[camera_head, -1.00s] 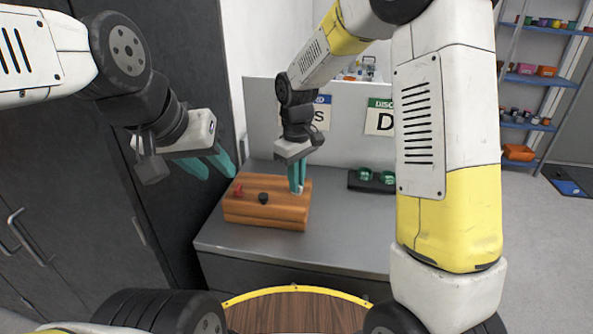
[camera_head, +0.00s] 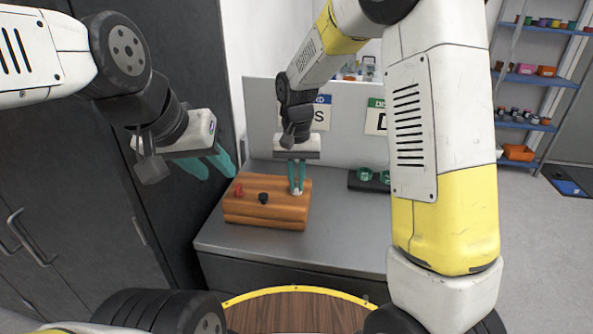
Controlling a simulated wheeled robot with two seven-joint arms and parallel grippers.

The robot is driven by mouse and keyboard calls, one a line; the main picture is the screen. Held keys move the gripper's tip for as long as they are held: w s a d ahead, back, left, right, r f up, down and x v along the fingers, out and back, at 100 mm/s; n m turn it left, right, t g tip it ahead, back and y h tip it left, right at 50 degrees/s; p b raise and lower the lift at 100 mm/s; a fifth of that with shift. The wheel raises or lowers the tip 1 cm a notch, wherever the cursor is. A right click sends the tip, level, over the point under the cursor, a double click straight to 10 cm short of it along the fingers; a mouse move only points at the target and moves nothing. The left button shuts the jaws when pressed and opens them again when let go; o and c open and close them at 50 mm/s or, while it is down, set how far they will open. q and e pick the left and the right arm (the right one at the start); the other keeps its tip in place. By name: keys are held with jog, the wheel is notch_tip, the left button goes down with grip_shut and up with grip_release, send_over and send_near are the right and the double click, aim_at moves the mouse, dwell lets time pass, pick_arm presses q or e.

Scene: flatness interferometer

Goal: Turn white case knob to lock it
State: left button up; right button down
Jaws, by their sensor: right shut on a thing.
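The wooden case (camera_head: 265,213) sits on the grey bench. On its top are a red knob (camera_head: 239,190), a black knob (camera_head: 263,198) and the white knob (camera_head: 298,194) at the right end. My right gripper (camera_head: 297,190) points down over that end, its teal fingers shut on the white knob and partly hiding it. My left gripper (camera_head: 212,168) hangs in the air to the upper left of the case, its two teal fingers apart and empty.
A dark holder with green round items (camera_head: 366,176) stands on the bench (camera_head: 335,235) to the right of the case. The bench front is clear. A grey panel with signs (camera_head: 350,140) stands behind. Dark cabinets (camera_head: 95,200) are at left, blue shelves (camera_head: 525,80) at right.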

aim_at(297, 184)
jog(key=shift+m, duration=0.6)
jog(key=c, duration=1.5)
grip_release()
notch_tip(297, 184, up, 8)
jog(key=shift+f, duration=0.1)
jog(key=s+d+r+n+t+y, duration=0.1)
jog(key=s+d+r+t, duration=0.2)
jog(key=s+d, duration=0.4)
jog(key=s+d+r+n+t+y, duration=0.1)
jog(key=s+d+r+t, duration=0.2)
jog(key=s, duration=0.9)
jog(key=d+r, duration=0.3)
jog(key=d, duration=0.1)
jog(key=shift+s, duration=0.2)
